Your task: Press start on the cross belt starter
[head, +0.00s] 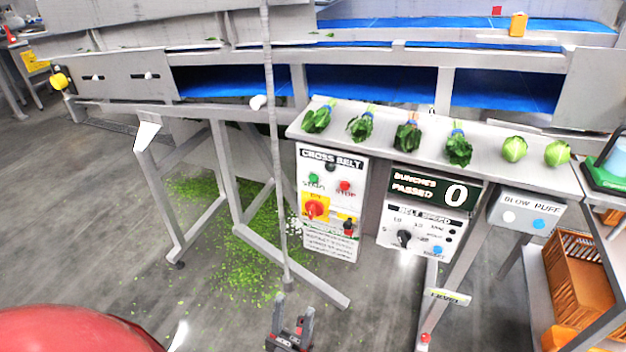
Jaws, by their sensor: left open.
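The cross belt starter (330,235) is a white panel below the left end of the steel shelf, headed CROSS BELT. It has a green start button (317,180) on the left and a red stop button (345,187) on the right. My right gripper is not in view.
Several leafy bunches and heads lie on the steel shelf (490,147). A thin grey post (277,150) stands just left of the panel. Green scraps litter the floor.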

